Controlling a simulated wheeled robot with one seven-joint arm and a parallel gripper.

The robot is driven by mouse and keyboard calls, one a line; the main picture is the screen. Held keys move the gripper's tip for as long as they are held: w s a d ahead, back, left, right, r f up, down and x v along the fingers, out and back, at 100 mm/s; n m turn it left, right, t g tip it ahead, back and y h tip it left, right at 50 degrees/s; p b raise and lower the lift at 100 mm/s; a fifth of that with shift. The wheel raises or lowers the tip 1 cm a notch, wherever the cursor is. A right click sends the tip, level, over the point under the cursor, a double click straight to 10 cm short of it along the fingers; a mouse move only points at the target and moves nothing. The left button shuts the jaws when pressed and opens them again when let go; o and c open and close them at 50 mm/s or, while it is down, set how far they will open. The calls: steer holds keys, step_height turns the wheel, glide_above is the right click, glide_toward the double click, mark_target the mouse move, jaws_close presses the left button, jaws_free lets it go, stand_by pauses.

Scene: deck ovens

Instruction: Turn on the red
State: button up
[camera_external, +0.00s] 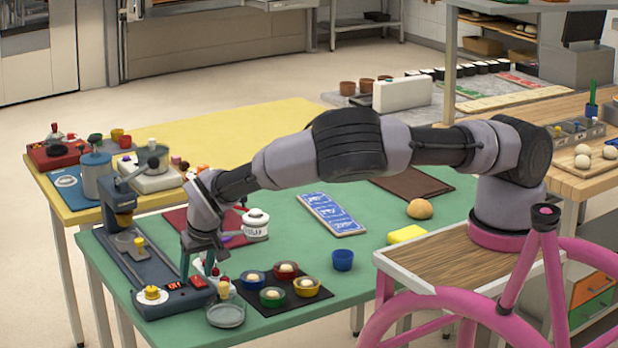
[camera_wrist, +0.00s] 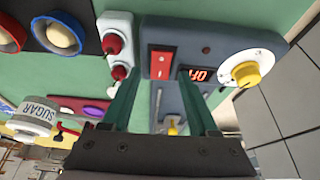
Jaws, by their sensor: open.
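A red rocker switch (camera_wrist: 160,62) sits on the end of a dark blue-grey appliance (camera_external: 158,306); it also shows in the external view (camera_external: 198,282). Beside it are a small red-lit display (camera_wrist: 198,75), which seems to read OFF, and a white dial with a yellow knob (camera_wrist: 246,70). My gripper (camera_wrist: 158,88) is open and empty, its two green fingers pointing at the switch end of the appliance. In the wrist view the switch shows just beyond and between the fingertips. In the external view my gripper (camera_external: 197,270) is low over the appliance; I cannot tell whether it touches.
Two red-topped bottles (camera_wrist: 114,45) stand close beside the switch. A dark tray (camera_external: 318,297) with several coloured bowls lies to the right, near a grey-green dish (camera_external: 226,315). A sugar jar (camera_external: 255,224) stands behind. The green table's middle has free room.

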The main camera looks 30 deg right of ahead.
jaws_close()
steer(key=shift+w+g, duration=0.2)
steer(key=shift+g, duration=0.3)
steer(key=shift+w+f+g, duration=0.1)
steer(key=shift+w+g, duration=0.05)
steer(key=shift+g, duration=0.65)
jaws_free()
